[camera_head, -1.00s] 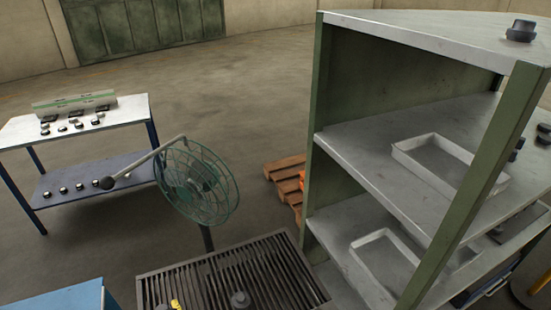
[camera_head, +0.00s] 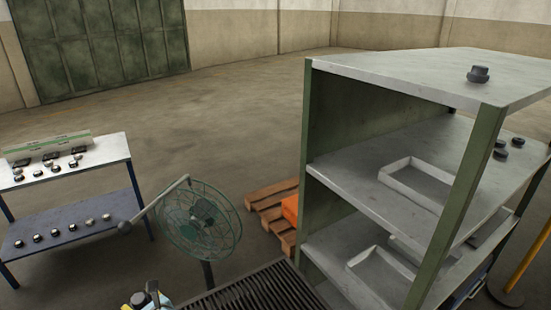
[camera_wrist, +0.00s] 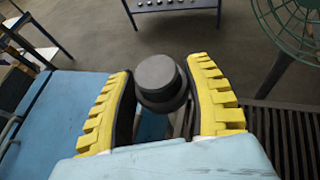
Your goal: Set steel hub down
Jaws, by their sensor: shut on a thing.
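My gripper (camera_wrist: 165,95) is shut on the steel hub (camera_wrist: 157,80), a dark grey stepped round part with a flat top. The hub sits between the two yellow ribbed fingers in the wrist view. In the head view my gripper (camera_head: 143,300) is at the bottom edge, mostly cut off, with the dark top of the hub (camera_head: 152,286) showing. The slatted grate (camera_head: 265,290) lies to its right, cut off below. What is under the hub is hidden.
A green fan (camera_head: 201,222) stands behind the grate. A shelf rack (camera_head: 400,66) at right holds a similar dark part (camera_head: 478,74) on top and pale trays (camera_head: 385,172) below. A table (camera_head: 105,150) with small parts stands left. A pallet (camera_head: 268,192) lies behind the rack.

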